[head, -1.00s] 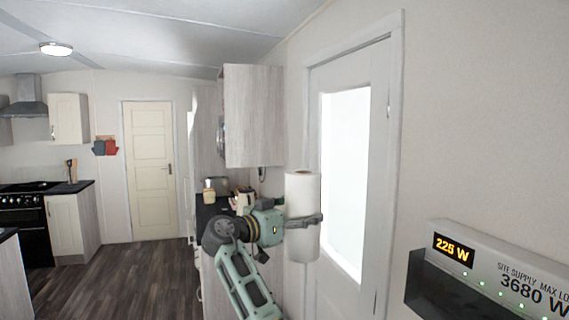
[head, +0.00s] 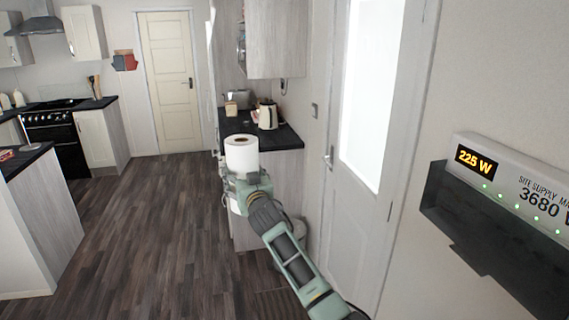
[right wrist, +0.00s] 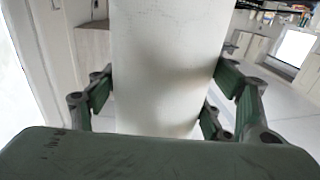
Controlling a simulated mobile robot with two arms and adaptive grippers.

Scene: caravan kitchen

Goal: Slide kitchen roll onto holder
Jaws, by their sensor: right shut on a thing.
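The white kitchen roll (head: 242,157) is upright in the head view, its top end and brown core hole facing up towards the camera. My right gripper (head: 236,181) is shut around the roll's middle, in front of the dark worktop's near end. In the right wrist view the roll (right wrist: 164,60) stands between the green fingers of the gripper (right wrist: 160,95), which press on both sides. I cannot make out a roll holder in either view. My left gripper is not in view.
A dark worktop (head: 279,137) bears a cream kettle (head: 267,114) and a toaster (head: 239,98), under a wall cupboard (head: 277,38). A white door (head: 345,215) and a power display box (head: 515,185) are on the right. The wooden floor (head: 150,215) is open at left.

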